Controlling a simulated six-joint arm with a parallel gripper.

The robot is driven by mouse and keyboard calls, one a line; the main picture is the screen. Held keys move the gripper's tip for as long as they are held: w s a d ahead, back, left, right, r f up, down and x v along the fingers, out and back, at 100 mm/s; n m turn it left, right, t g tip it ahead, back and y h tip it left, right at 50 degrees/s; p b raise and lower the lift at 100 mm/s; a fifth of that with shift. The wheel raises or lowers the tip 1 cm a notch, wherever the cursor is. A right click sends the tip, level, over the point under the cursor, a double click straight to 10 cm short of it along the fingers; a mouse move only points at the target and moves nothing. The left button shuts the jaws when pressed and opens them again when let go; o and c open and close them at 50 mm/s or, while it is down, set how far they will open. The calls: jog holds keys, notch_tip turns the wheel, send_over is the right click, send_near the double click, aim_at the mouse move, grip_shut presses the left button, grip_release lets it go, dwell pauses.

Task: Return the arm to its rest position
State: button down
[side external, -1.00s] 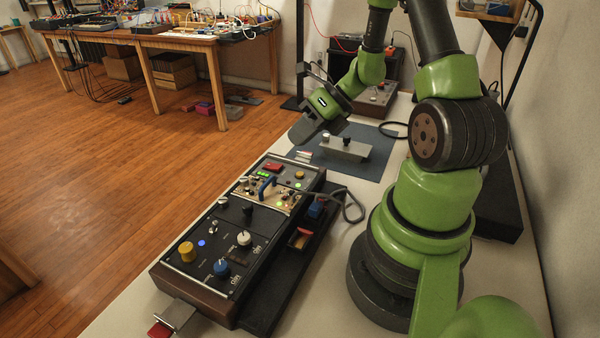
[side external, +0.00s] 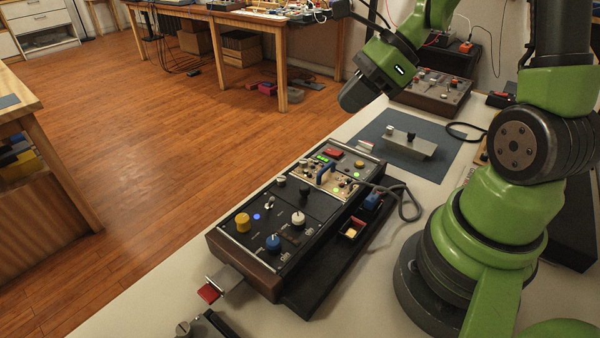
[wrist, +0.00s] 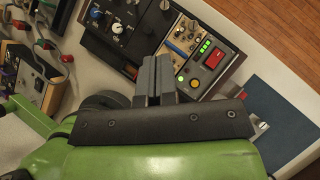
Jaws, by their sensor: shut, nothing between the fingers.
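My green arm rises from its base at the right of the side external view and reaches over the table (side external: 190,285). My gripper (side external: 352,97) hangs in the air above the table's far left edge, beyond the control console (side external: 285,215). In the wrist view my gripper (wrist: 156,72) has its two grey fingers side by side, closed together with nothing between them. The console also shows in the wrist view (wrist: 150,45), past the fingertips. Its coloured knobs, lights and blue handle are in view. My gripper is clear of it.
A grey metal block (side external: 408,145) stands on a blue mat (side external: 445,160) behind the console. A brown control box (side external: 432,92) is further back. A dark cable (side external: 405,200) loops beside the console. Wooden floor lies open at the left.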

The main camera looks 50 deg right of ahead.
jog(key=s+a+r+n+h, duration=0.2)
jog(key=s+a+r+n, duration=0.2)
jog(key=n, duration=0.7)
jog(key=s+a+r+n+t+h, duration=0.1)
jog(key=s+a+r+n, duration=0.4)
jog(key=n, duration=0.7)
jog(key=shift+s+r+n+t+h, duration=0.35)
jog(key=shift+s+r, duration=0.25)
jog(key=shift+r, duration=0.6)
jog(key=shift+a, duration=0.1)
